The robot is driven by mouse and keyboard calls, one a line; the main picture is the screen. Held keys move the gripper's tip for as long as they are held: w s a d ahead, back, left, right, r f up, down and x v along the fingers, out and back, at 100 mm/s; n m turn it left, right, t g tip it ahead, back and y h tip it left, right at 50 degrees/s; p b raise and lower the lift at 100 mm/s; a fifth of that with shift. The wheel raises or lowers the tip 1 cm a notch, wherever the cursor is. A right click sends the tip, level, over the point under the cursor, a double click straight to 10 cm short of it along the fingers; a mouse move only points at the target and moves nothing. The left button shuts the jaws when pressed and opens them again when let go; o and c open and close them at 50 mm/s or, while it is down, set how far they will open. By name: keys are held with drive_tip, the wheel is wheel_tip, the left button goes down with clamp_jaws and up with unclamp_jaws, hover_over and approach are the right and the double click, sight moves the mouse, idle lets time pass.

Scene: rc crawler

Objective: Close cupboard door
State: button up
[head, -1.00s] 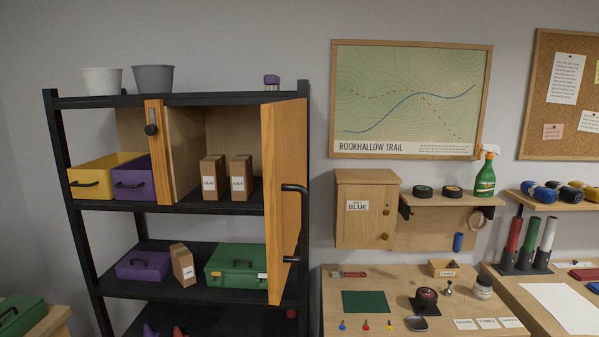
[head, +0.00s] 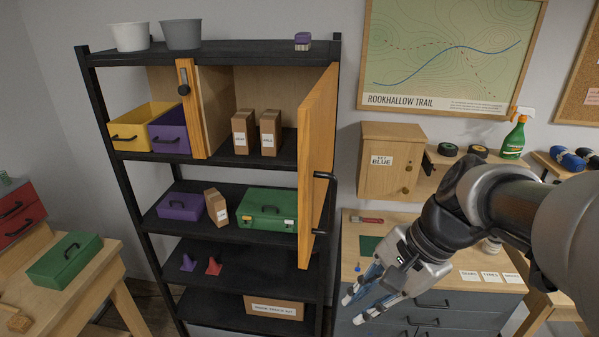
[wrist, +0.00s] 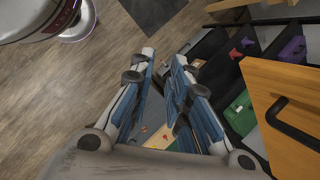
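The cupboard on the black shelf unit has a wooden door (head: 317,165) that stands wide open at its right side, edge-on toward me. The door bears a black handle (head: 322,205) on its right face. In the wrist view the door (wrist: 290,95) and its handle (wrist: 288,122) show at the right. My gripper (head: 355,308) is in front of the workbench, to the right of and below the door, apart from it. In the wrist view my gripper (wrist: 164,60) has its two fingers spread a little, with nothing held between them.
Inside the cupboard stand two brown boxes (head: 256,133). A green case (head: 268,209) sits on the shelf below. The workbench (head: 350,215) is right of the shelf. Floor shows at left in the wrist view.

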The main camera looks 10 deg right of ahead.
drive_tip(key=w+d+r+m+y+p, duration=0.1)
drive_tip(key=w+d+r+m+p, duration=0.1)
drive_tip(key=w+d+r+m+y+p, duration=0.1)
drive_tip(key=w+d+r+m+p, duration=0.1)
drive_tip(key=w+m, duration=0.1)
drive_tip(key=w+d+r+m+t+y+p, duration=0.1)
drive_tip(key=w+d+r+m+p, duration=0.1)
drive_tip(key=m, duration=0.1)
drive_tip(key=shift+w+d+r+y, duration=0.1)
drive_tip(key=shift+w+d+y, duration=0.2)
drive_tip(key=shift+w, duration=0.05)
clamp_jaws()
drive_tip(key=w+a+f, duration=0.4)
drive_tip(key=a+f, duration=0.3)
drive_tip(key=a, duration=0.3)
drive_tip(key=shift+w+m, duration=0.15)
drive_tip(key=shift+m, duration=0.25)
drive_tip(key=shift+a+t, duration=0.1)
drive_tip(key=shift+t, duration=0.2)
